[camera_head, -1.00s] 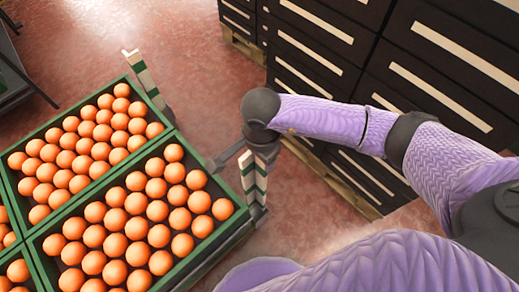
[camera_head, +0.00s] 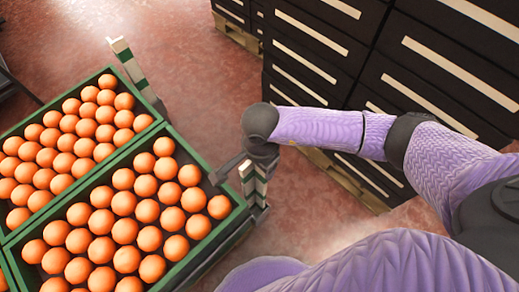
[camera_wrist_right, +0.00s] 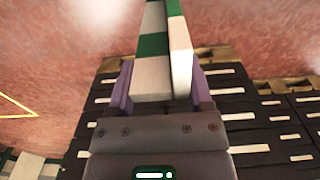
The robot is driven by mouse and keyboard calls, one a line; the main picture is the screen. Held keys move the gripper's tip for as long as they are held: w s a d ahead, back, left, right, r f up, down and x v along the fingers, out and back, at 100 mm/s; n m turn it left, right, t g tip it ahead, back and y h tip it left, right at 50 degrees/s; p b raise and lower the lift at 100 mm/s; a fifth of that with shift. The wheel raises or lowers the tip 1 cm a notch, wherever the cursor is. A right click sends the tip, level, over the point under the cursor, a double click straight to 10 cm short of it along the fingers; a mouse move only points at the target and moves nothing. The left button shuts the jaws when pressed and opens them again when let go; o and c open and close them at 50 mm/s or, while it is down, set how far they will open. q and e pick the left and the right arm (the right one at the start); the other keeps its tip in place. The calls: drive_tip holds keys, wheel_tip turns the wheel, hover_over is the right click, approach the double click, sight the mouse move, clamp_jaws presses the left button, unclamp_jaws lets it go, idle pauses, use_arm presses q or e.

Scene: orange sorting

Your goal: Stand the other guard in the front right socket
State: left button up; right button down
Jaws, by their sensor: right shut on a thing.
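A green-and-white striped guard (camera_head: 247,180) is upright at the near right corner of the orange crates, in the head view. My right gripper (camera_head: 262,160) is shut on it from the far side. In the right wrist view the guard (camera_wrist_right: 160,75) sits between the two fingers of the right gripper (camera_wrist_right: 160,95). The other striped guard (camera_head: 135,70) stands upright at the far corner of the crates. The front right socket is hidden or too small to tell, so I cannot tell whether the held guard's foot is in it. My left gripper is not in view.
Green-rimmed crates (camera_head: 185,140) full of oranges (camera_head: 125,230) fill the left side. Stacked black crates (camera_head: 335,95) on wooden pallets (camera_head: 350,180) stand at the right and back. The reddish floor (camera_head: 190,60) between is clear.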

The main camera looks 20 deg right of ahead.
drive_tip(key=shift+c, duration=1.9)
unclamp_jaws()
drive_tip(key=o, duration=0.4)
wheel_tip(320, 180, up, 9)
drive_tip(key=p, duration=0.6)
drive_tip(key=shift+r, duration=0.5)
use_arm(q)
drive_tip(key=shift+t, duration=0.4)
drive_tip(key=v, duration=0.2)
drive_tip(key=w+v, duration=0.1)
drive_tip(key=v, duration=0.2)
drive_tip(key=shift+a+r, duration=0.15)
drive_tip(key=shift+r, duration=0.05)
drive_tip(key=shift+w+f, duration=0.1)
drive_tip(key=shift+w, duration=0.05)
use_arm(e)
drive_tip(key=shift+f, duration=0.1)
